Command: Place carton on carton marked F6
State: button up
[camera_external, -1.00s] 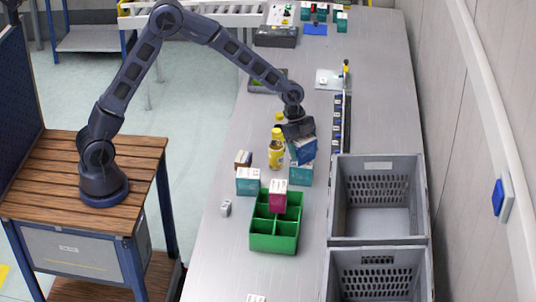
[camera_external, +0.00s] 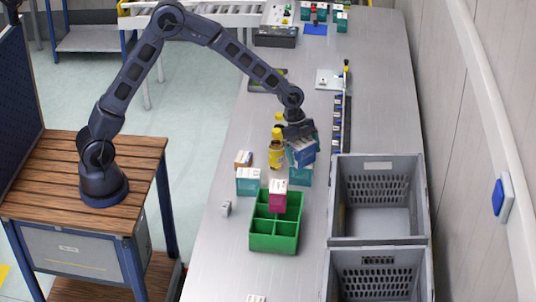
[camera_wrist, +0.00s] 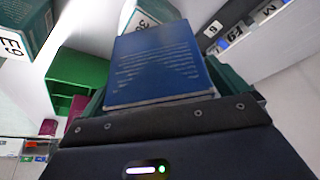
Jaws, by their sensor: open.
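My gripper (camera_external: 300,132) is open, pointing down over the middle of the bench. A blue carton (camera_external: 303,154) with a white edge sits tilted right at its jaws; in the wrist view its printed blue face (camera_wrist: 155,65) fills the space just in front of the gripper. A teal carton (camera_external: 300,176) stands below it; I cannot tell whether the two touch. Another teal-and-white carton (camera_external: 248,182) stands to the left. In the wrist view a carton with a label (camera_wrist: 12,45) shows at upper left. Its turned label looks like E9 or F6, and I cannot tell which.
A green divided tote (camera_external: 273,242) holds a magenta carton (camera_external: 278,201). Yellow bottles (camera_external: 276,152) stand just left of the gripper. Grey crates (camera_external: 377,242) line the right side. The front-left bench is clear.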

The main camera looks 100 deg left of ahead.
jog(key=v, duration=1.2)
jog(key=s+d+r+n+y, duration=0.2)
jog(key=s+d+r, duration=0.55)
jog(key=s, duration=0.25)
jog(key=s+d+r+n+y, duration=0.1)
jog(key=s+d+r+n, duration=0.2)
jog(key=s, duration=0.9)
jog(key=s+d+r+n, duration=0.1)
jog(key=s+d+r, duration=0.3)
jog(key=s, duration=0.7)
jog(key=s+d+f+n+t, duration=0.1)
jog(key=s+f+n, duration=0.2)
jog(key=s, duration=1)
jog(key=shift+s+d+f, duration=0.15)
jog(key=shift+d+f, duration=0.05)
jog(key=shift+f, duration=0.1)
